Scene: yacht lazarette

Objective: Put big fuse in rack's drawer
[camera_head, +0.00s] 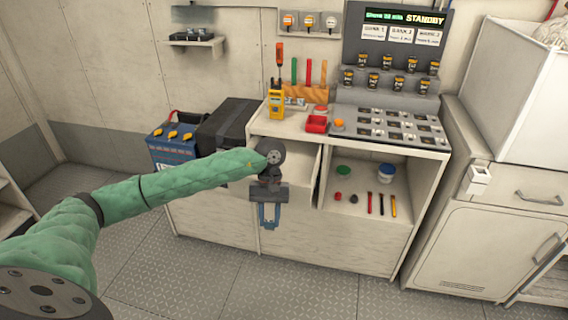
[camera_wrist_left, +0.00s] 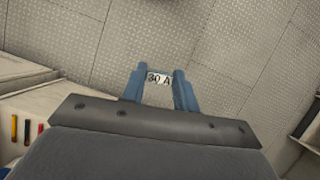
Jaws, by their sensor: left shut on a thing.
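My left gripper (camera_head: 268,214) hangs in front of the white bench cabinet and points down. Its blue fingers, also in the left wrist view (camera_wrist_left: 161,90), are shut on a small piece with a white "30 A" label, apparently the big fuse (camera_wrist_left: 158,79). The fuse is clear of the floor, and most of its body is hidden between the fingers. My right gripper is in neither view.
A stepped grey stand with several black fuses (camera_head: 373,82) stands on the bench beneath a display. The open cubby holds a blue-lidded jar (camera_head: 386,174) and coloured rods. A blue battery (camera_head: 173,147) stands left. A yellow meter (camera_head: 276,103) stands behind. The foreground floor is clear.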

